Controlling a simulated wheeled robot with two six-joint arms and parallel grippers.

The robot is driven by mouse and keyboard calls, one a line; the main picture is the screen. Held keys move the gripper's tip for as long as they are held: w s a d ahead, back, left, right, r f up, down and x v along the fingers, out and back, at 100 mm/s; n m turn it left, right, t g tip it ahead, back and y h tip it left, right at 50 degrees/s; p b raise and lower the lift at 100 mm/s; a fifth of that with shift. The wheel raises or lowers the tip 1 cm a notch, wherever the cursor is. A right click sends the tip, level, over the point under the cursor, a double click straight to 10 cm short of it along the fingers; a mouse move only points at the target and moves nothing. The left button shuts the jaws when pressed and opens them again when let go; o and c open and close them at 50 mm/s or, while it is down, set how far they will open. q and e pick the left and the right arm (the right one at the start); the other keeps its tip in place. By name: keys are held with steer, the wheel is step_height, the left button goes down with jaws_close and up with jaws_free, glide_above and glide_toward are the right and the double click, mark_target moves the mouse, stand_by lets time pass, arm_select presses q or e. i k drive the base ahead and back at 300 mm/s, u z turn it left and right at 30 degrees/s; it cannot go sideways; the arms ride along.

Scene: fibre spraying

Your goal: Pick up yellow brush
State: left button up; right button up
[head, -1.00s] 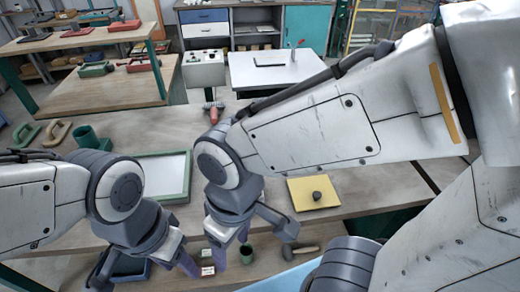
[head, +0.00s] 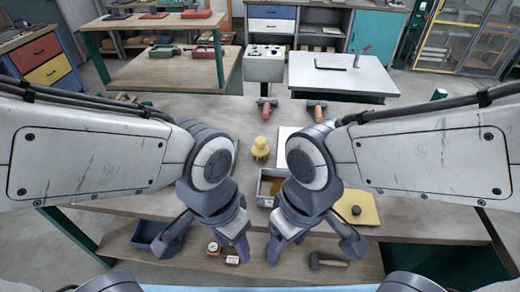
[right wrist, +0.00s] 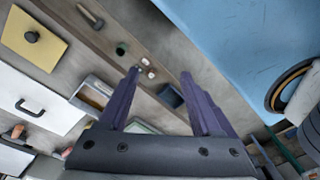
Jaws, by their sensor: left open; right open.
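A yellow object with a rounded knob (head: 260,148), which looks like the yellow brush, stands on the workbench near its middle in the head view. It is just beyond and between my two grippers. My left gripper (head: 205,243) is open and empty, pointing down at the bench's near side. My right gripper (head: 314,243) is also open and empty, to the right of the left one. In the right wrist view, the right gripper's purple fingers (right wrist: 159,74) are apart with nothing held between them. I cannot make out the yellow object in that view.
A metal tray with brown contents (head: 272,186) sits between my wrists. A yellow sheet with a dark lump (head: 362,203) lies to the right. A blue bin (head: 146,234), small labelled jars and a hammer (head: 330,262) are on the lower shelf.

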mark_target(260, 151)
steer(key=u, duration=3.45)
steer(key=k, duration=0.9)
steer(key=z, duration=1.95)
steer(key=i, duration=0.5)
steer(key=z, duration=0.05)
